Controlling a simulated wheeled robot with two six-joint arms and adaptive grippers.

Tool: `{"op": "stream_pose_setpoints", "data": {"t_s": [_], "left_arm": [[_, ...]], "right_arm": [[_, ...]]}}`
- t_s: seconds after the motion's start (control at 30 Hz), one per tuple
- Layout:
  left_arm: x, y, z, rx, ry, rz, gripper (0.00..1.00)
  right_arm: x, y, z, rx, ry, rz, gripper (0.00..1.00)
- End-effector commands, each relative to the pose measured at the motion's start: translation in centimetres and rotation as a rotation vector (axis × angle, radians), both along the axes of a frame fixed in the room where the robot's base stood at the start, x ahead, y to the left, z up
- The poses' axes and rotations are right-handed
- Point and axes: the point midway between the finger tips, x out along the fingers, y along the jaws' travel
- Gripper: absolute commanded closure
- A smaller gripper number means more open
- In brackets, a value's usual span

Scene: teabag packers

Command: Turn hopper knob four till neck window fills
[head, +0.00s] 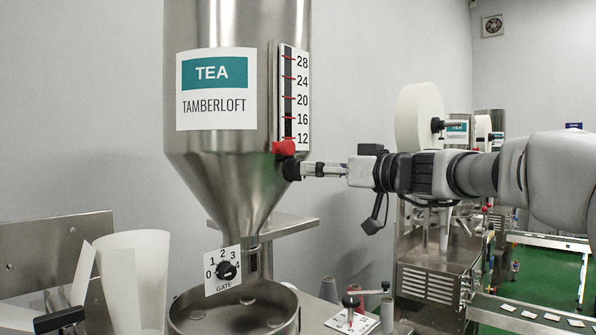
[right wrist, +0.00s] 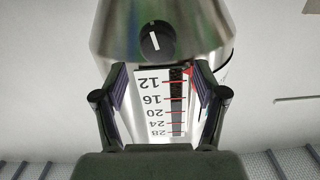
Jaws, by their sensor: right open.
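The steel hopper (head: 235,175) carries a TEA label. A gate dial plate (head: 211,286) marked 0 to 4 holds a black knob (head: 227,270); its pointer is too small to read. Above it, a scale (head: 302,95) runs 12 to 28 beside a dark slot, with a red marker (head: 284,147) near 12. My right gripper (head: 304,169) is open beside the hopper, just below the scale. The right wrist view shows the scale (right wrist: 152,105) between the spread fingers (right wrist: 160,78) and a round black knob (right wrist: 156,41) with a white line beyond. My left gripper (head: 58,319) shows partly at lower left.
A steel drum (head: 180,322) stands under the hopper neck. A white cone-like vessel (head: 133,275) is at left. Thread spools (head: 330,290) and a small numbered plate (head: 350,321) lie to the right. A paper roll (head: 414,117) and green conveyors (head: 545,265) are behind.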

Motion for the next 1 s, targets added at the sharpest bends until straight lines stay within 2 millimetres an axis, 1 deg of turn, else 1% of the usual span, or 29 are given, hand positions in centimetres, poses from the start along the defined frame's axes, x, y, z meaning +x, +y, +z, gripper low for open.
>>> {"op": "stream_pose_setpoints", "data": {"t_s": [0.03, 0.2, 0.33, 0.53, 0.57, 0.6, 0.67, 0.7, 0.73, 0.87, 0.97, 1.0], "left_arm": [[0.0, 0.0, 1.6, 0.0, -0.001, 0.0, 0.6], [0.0, 0.0, 3.4, 0.0, -0.001, 0.001, 0.6], [0.0, 0.0, 3.7, 0.0, -0.001, 0.001, 0.6], [0.0, 0.0, 3.5, 0.0, 0.0, 0.0, 0.6], [0.0, 0.0, 3.5, 0.0, 0.0, 0.0, 0.6], [0.0, 0.0, 3.5, 0.0, 0.0, 0.0, 0.6], [0.0, 0.0, 3.5, 0.0, 0.0, 0.0, 0.6], [0.0, 0.0, 3.5, 0.0, 0.0, 0.0, 0.6], [0.0, 0.0, 3.5, 0.0, 0.0, 0.0, 0.6], [0.0, 0.0, 3.5, 0.0, 0.0, 0.0, 0.6], [0.0, 0.0, 2.8, 0.0, 0.0, 0.0, 0.6], [0.0, 0.0, 2.3, 0.0, 0.0, 0.0, 0.6]], "right_arm": [[0.8, 0.8, 0.7, -0.002, 0.003, 0.001, 0.29], [2.9, 3.0, 0.5, -0.001, 0.003, 0.002, 0.29], [3.6, 3.6, 0.2, 0.0, 0.003, 0.001, 0.29], [3.7, 3.7, 0.0, 0.001, 0.002, 0.001, 0.29], [3.7, 3.7, 0.0, 0.001, 0.002, 0.001, 0.36], [3.7, 3.7, 0.0, 0.001, 0.002, 0.001, 0.5], [3.7, 3.7, 0.0, 0.001, 0.002, 0.001, 0.71], [3.7, 3.7, 0.0, 0.001, 0.002, 0.001, 0.85], [3.7, 3.7, 0.0, 0.001, 0.002, 0.0, 0.89], [3.7, 3.7, 0.0, 0.001, 0.003, 0.0, 0.89], [3.7, 3.6, -0.3, 0.017, 0.017, 0.0, 0.89], [3.7, 3.6, -0.5, 0.03, 0.03, 0.0, 0.89]]}}
